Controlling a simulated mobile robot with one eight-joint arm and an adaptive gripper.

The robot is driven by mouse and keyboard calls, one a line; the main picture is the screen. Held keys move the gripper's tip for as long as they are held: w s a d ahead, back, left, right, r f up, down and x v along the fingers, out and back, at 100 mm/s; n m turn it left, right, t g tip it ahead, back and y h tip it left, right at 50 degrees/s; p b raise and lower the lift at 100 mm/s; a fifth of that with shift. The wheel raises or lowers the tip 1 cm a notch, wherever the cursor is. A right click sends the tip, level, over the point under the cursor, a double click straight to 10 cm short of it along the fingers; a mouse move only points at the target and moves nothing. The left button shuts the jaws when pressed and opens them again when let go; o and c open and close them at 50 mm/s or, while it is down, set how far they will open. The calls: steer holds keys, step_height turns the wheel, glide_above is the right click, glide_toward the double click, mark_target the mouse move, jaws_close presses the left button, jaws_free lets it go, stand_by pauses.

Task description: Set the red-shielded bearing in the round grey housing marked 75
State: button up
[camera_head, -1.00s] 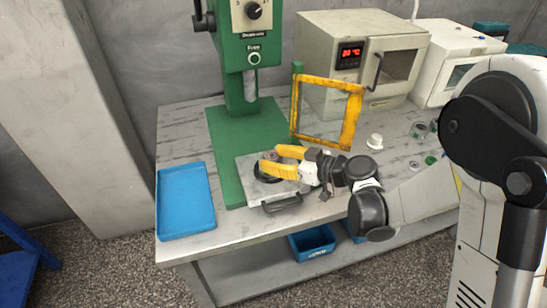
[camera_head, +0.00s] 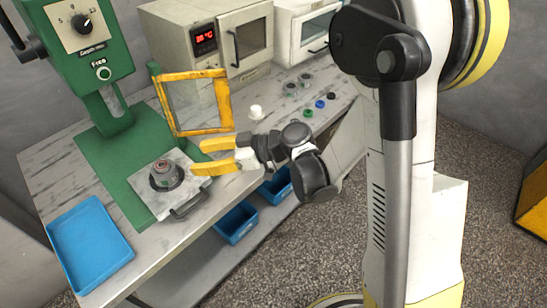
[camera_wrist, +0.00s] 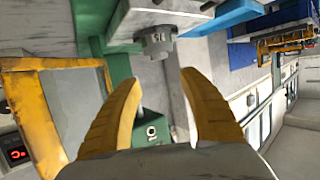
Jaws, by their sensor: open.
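The round grey housing (camera_head: 168,178) stands on a metal plate (camera_head: 150,197) with a handle under the green press. The wrist view shows it (camera_wrist: 158,40) with the number 75 on its side. A small reddish ring-shaped part (camera_head: 161,165) shows at the middle of its top. It looks like the red-shielded bearing, but how deep it sits cannot be told. My gripper (camera_head: 199,158), with yellow fingers, is open and empty just to the right of the housing, apart from it. In the wrist view nothing is between the fingertips (camera_wrist: 158,85).
A yellow-framed guard (camera_head: 222,100) stands behind my gripper, close to it. The green press column (camera_head: 108,108) rises behind the plate. A blue tray (camera_head: 90,245) lies at left. A white cap (camera_head: 256,112) and several small rings lie to the right, before the oven (camera_head: 155,25).

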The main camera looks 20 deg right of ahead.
steer(key=s+d+r+m+t+h, duration=0.1)
steer(key=s+d+r+m+h, duration=0.2)
steer(key=s+d+m+h, duration=0.3)
steer(key=s+d+r+m+h, duration=0.4)
steer(key=s+d+m+h, duration=0.3)
steer(key=d, duration=0.9)
steer(key=s, duration=0.3)
steer(key=shift+d+m+t, duration=0.3)
steer(key=shift+d+t, duration=0.05)
steer(key=shift+t, duration=0.05)
